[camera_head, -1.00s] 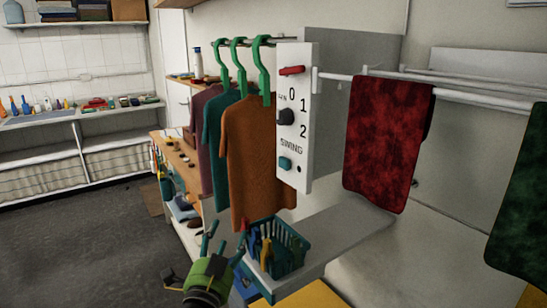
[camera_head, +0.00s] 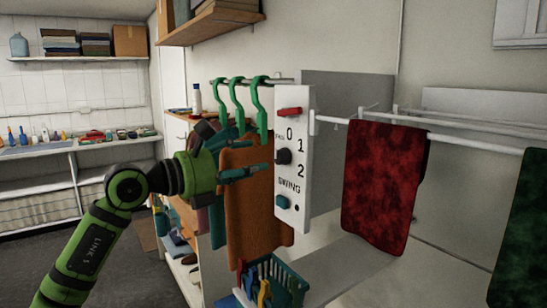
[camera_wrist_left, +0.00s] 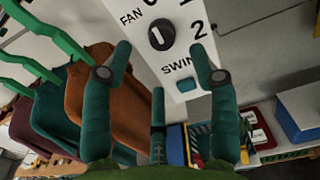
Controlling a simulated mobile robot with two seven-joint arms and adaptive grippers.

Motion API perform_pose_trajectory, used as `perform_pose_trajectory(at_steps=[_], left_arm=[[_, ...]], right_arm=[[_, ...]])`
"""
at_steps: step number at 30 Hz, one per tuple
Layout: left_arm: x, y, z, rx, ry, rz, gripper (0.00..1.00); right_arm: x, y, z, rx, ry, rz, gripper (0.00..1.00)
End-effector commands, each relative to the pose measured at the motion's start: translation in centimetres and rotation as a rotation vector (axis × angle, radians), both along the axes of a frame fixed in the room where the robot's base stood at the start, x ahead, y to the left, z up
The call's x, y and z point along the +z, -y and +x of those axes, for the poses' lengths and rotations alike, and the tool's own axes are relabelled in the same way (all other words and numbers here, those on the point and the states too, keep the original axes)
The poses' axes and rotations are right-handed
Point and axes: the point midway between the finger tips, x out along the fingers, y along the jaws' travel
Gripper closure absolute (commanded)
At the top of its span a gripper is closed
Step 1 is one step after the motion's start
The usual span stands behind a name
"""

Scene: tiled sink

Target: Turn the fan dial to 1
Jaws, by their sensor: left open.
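The white control panel (camera_head: 304,178) stands upright right of the hanging shirts. Its black fan dial (camera_head: 283,156) sits beside the printed 0, 1 and 2; in the left wrist view the dial (camera_wrist_left: 161,34) has a white mark, whose exact setting I cannot tell. A red switch (camera_head: 289,112) is above it and a teal button (camera_head: 282,202) below. My left gripper (camera_head: 268,156) is open and empty, its fingers pointing at the panel just left of the dial. In the left wrist view the gripper (camera_wrist_left: 165,60) spans the dial, apparently short of touching. My right gripper is not visible.
Shirts (camera_head: 252,200) hang on green hangers (camera_head: 259,105) close behind my left gripper. A teal basket (camera_head: 290,284) with clothespins stands below the panel. A red towel (camera_head: 383,185) hangs to the right. A wooden shelf (camera_head: 215,26) is above.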

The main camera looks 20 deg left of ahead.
Motion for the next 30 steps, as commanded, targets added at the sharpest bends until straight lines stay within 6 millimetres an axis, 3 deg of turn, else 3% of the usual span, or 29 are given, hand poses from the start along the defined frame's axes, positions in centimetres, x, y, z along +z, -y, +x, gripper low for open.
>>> perform_pose_trajectory(at_steps=[6,12,23,27,28,30], left_arm=[[0.5,2.3,2.6,-0.006,-0.003,-0.005,0.41],[0.3,3.7,4.5,-0.006,-0.002,-0.006,0.41],[0.0,4.2,5.0,-0.005,0.001,-0.004,0.41],[0.0,4.2,5.0,-0.005,0.001,-0.004,0.93],[0.0,4.2,5.0,-0.005,0.001,-0.004,0.98],[0.0,4.2,5.0,-0.005,0.001,-0.004,0.97]], right_arm=[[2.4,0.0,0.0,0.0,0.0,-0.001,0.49],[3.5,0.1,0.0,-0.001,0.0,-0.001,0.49],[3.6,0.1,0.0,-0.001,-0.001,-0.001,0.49],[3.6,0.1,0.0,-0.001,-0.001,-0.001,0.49],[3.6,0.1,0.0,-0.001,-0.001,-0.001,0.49],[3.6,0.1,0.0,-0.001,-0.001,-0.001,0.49]])
